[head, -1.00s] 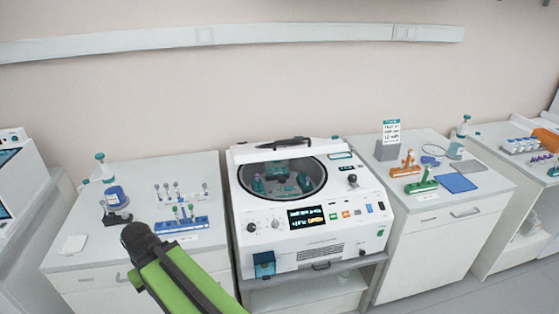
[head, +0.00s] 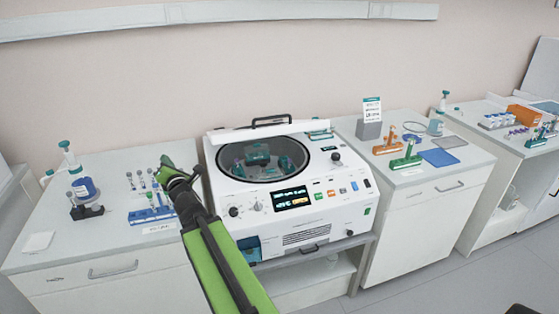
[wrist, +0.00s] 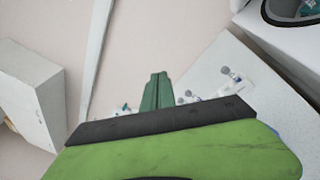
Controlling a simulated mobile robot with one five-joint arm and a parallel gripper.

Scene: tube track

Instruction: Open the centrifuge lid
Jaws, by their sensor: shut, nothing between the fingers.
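The centrifuge (head: 285,215) is a white box with a round dark-rimmed opening (head: 262,157) on top, and its rotor shows inside. A white strip with a long black handle (head: 270,121) stands along the back edge; it looks like the lid, raised and seen nearly edge-on. I cannot tell if a clear cover lies over the opening. My gripper (head: 166,162) is left of the centrifuge, above the left bench and apart from the handle. In the wrist view its green fingers (wrist: 157,92) are together and empty.
The right bench holds orange (head: 388,146) and green (head: 406,160) racks, a blue mat (head: 438,157) and a sign (head: 371,112). The wall behind is bare below a white rail (head: 250,13).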

